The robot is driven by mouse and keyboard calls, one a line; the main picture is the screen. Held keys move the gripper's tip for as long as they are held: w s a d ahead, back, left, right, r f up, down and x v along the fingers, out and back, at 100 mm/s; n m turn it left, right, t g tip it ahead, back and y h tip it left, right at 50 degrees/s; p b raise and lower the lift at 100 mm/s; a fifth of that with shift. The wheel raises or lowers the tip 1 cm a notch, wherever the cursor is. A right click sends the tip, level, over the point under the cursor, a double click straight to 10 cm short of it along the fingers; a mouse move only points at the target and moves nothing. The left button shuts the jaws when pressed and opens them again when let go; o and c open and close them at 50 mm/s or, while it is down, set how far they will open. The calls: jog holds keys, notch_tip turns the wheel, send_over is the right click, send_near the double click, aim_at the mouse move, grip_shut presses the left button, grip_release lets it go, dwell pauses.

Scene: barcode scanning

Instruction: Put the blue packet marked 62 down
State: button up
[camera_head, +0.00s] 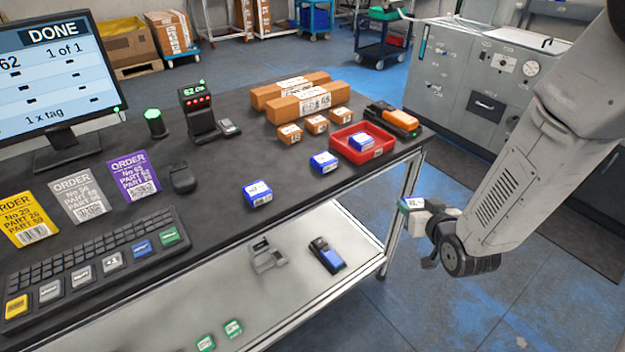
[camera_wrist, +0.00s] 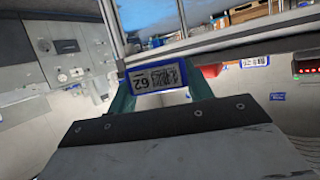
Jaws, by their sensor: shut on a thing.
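My gripper (camera_head: 414,207) hangs over the floor to the right of the table, beyond its right edge. It is shut on the blue packet marked 62 (camera_wrist: 160,77), which shows label outward between the teal fingers in the wrist view. In the head view the held packet is small and partly hidden. The dark table (camera_head: 225,228) is left of my gripper. Near its right end is a red tray (camera_head: 376,155) with a blue packet (camera_head: 361,142) in it.
Two blue packets (camera_head: 257,194) (camera_head: 323,161) lie along the table's front edge. Small orange boxes (camera_head: 316,124) and long cartons (camera_head: 305,102) stand behind. A scanner (camera_head: 197,112) reads "62 OK"; the monitor (camera_head: 50,75) reads "DONE". A lower shelf (camera_head: 330,222) holds devices. Grey cabinet (camera_head: 470,85) stands behind my arm.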

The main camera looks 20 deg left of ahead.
jog(key=s+a+r+n+g+y, duration=0.2)
jog(key=s+a+r, duration=0.2)
jog(key=a, duration=0.5)
jog(key=s+a+r+n+g+y, duration=0.1)
jog(key=s+a+r+n+y, duration=0.1)
jog(key=s+a, duration=0.5)
notch_tip(320, 180, up, 3)
jog(key=shift+a+f+n+g+y, duration=0.2)
jog(key=shift+a+n+g+y, duration=0.2)
jog(key=shift+a+n, duration=0.4)
jog(key=shift+s, duration=0.1)
